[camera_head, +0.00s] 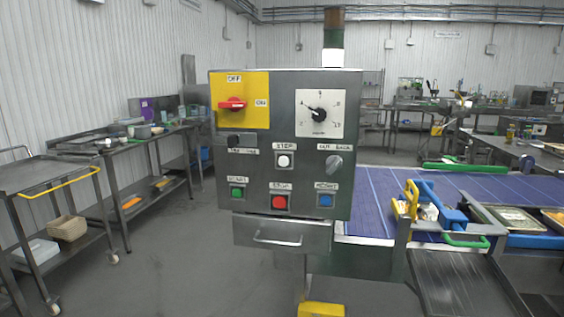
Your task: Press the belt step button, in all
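A grey metal control panel (225,153) faces me in the middle of the head view. The white button (284,161) under the STEP label sits near its centre. Below it are a green button (237,192), a red button (279,202) and a blue button (325,200). A red rotary switch (232,104) on a yellow plate is at top left, a dial (319,113) at top right, and a grey knob (334,165) right of the white button. A blue belt (375,205) runs behind the panel to the right. My gripper is not in view.
A handled drawer (283,239) hangs below the panel. A blue and yellow device (430,205) and trays (512,219) stand at the right by the belt. A steel trolley (40,175) and worktables are at the left. Grey floor is open left of the panel.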

